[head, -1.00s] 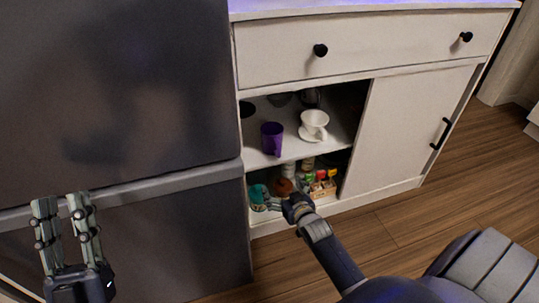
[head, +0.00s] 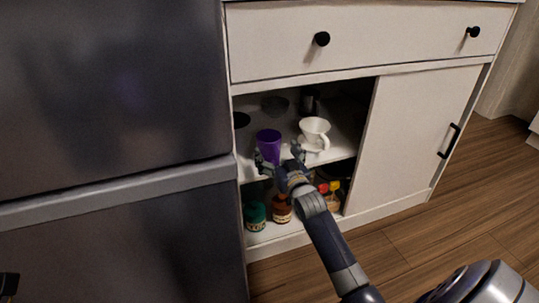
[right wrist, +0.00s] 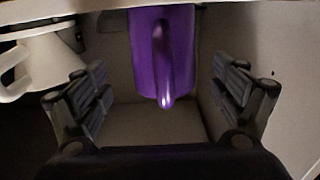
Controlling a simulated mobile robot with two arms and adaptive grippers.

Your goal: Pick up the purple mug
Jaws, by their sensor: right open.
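The purple mug (head: 268,143) stands on the upper shelf of the open cabinet, near its front left. In the right wrist view the mug (right wrist: 180,60) lies between the two fingers, its handle facing the camera. My right gripper (head: 279,158) is open at the shelf's front edge, in front of the mug. In the right wrist view its fingers (right wrist: 160,98) are spread to either side and appear not to touch the mug. My left arm shows only as a dark bit at the left edge of the head view; its fingers are out of view.
A white dripper cup (head: 314,131) stands just right of the mug and also shows in the right wrist view (right wrist: 45,62). Bottles (head: 281,209) fill the lower shelf. A sliding door (head: 414,140) covers the right side; a fridge (head: 110,90) stands left.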

